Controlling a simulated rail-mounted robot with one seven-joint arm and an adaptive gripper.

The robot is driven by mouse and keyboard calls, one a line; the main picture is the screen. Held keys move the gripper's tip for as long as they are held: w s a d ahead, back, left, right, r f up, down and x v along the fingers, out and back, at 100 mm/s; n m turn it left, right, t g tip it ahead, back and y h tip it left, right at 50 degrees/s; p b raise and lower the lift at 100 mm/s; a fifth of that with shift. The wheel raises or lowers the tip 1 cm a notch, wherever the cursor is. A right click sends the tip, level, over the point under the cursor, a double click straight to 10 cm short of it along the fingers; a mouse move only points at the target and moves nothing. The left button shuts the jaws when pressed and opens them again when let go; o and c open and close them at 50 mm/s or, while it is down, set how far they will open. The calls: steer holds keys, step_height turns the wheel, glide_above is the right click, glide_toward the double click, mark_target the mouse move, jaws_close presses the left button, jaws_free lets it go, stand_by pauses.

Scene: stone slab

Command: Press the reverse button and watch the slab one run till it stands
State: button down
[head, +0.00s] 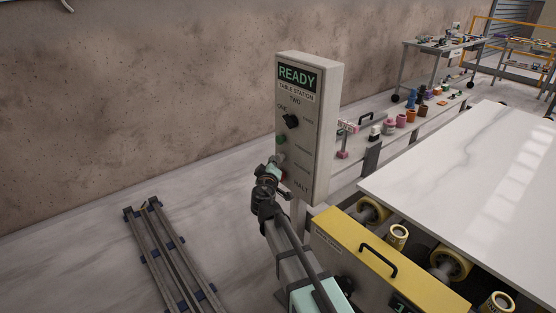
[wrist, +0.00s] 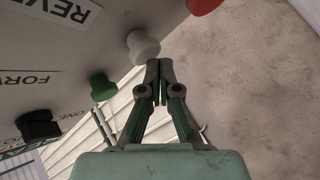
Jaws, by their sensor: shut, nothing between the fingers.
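The control box (head: 312,125) stands upright with a READY display at its top. It carries a black selector knob (head: 291,121), a green button (head: 281,140) and a red HALT button (head: 283,175). In the wrist view a white button (wrist: 142,47) sits between the green and red ones, beside a partly cut-off label starting "REVE". My gripper (head: 273,161) is at the box's face; its closed, empty fingertips in the wrist view (wrist: 157,66) are close by the white button. I cannot tell whether they touch it. The white marbled slab (head: 460,165) lies flat on the roller table at right.
A yellow-topped housing (head: 360,255) with a black handle stands in front of the slab, beside rollers (head: 450,264). A low bench (head: 420,125) with small coloured items runs behind. Metal rails (head: 168,255) lie on the floor at left. A bare wall is behind.

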steer(key=shift+w+d+b, duration=0.3)
steer(key=shift+w+d, duration=0.05)
steer(key=shift+d, duration=0.05)
stand_by(0.6)
steer(key=shift+s+a, duration=0.1)
stand_by(0.3)
steer(key=shift+s+a+b, duration=0.5)
steer(key=shift+a+b, duration=0.05)
steer(key=shift+a, duration=0.1)
steer(key=s+a+b, duration=0.2)
steer(key=s+a, duration=0.1)
steer(key=shift+s+a, duration=0.1)
steer(key=shift+a, duration=0.3)
stand_by(0.7)
